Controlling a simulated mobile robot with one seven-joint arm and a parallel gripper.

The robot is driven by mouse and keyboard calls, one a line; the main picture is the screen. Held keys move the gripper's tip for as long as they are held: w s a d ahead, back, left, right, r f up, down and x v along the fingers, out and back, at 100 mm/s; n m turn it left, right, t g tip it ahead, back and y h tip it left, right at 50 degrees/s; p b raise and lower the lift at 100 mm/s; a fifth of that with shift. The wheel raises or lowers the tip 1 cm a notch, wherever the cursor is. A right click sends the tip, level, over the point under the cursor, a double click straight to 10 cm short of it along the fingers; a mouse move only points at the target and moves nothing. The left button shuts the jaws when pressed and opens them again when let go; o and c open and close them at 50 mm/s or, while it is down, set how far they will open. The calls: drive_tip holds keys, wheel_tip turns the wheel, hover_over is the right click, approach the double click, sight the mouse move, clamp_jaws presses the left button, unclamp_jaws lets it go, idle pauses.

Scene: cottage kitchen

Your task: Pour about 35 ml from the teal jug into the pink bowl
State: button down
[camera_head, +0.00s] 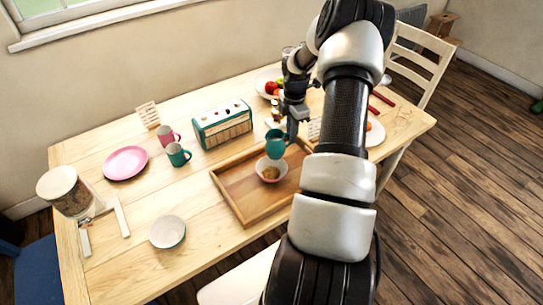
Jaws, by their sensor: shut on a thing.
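The teal jug (275,144) is in the middle of the head view, tilted with its mouth toward the lower left. My gripper (291,131) is shut on the jug at its right side and holds it above the pink bowl. The pink bowl (262,177) stands on the wooden tray (230,193), just below the jug. Something brownish shows inside the bowl. I cannot tell whether a stream runs between jug and bowl. My arm hides the right end of the tray.
A teal radio (222,125), teal mug (178,155), pink mug (167,135) and pink plate (125,163) stand left of the tray. A pale bowl (167,232) stands at the front left. A fruit plate (262,83) is behind my gripper. The table's front middle is clear.

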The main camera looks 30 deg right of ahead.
drive_tip(key=s+d+f+n+p, duration=0.1)
drive_tip(key=s+d+p, duration=0.1)
drive_tip(key=d, duration=0.4)
drive_tip(key=shift+d+f+n, duration=0.2)
drive_tip(key=shift+f+n, duration=0.1)
drive_tip(key=shift+s+a+r, duration=0.1)
